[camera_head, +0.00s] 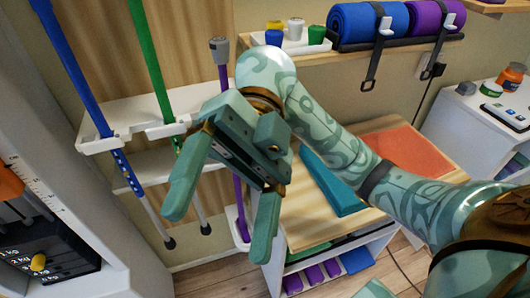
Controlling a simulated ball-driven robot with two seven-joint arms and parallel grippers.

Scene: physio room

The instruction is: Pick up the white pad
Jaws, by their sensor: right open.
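I cannot make out a white pad in the head view; my right arm and gripper cover part of the wooden-topped stand. My right gripper (220,222) is open with its two teal fingers spread. Nothing shows between them. It hangs in front of the white rack and the stand's left side, fingers pointing down. On the stand lie a blue-teal pad (333,186), partly behind my arm, and an orange pad (412,151). My left gripper cannot be made out.
The stand's wooden top (310,226) has shelves below with purple pads (313,274). A white rack (128,112) holds blue, green and purple poles at left. A weight machine (45,245) stands lower left. A wall shelf holds rolled mats (367,22). A white cabinet (465,128) stands right.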

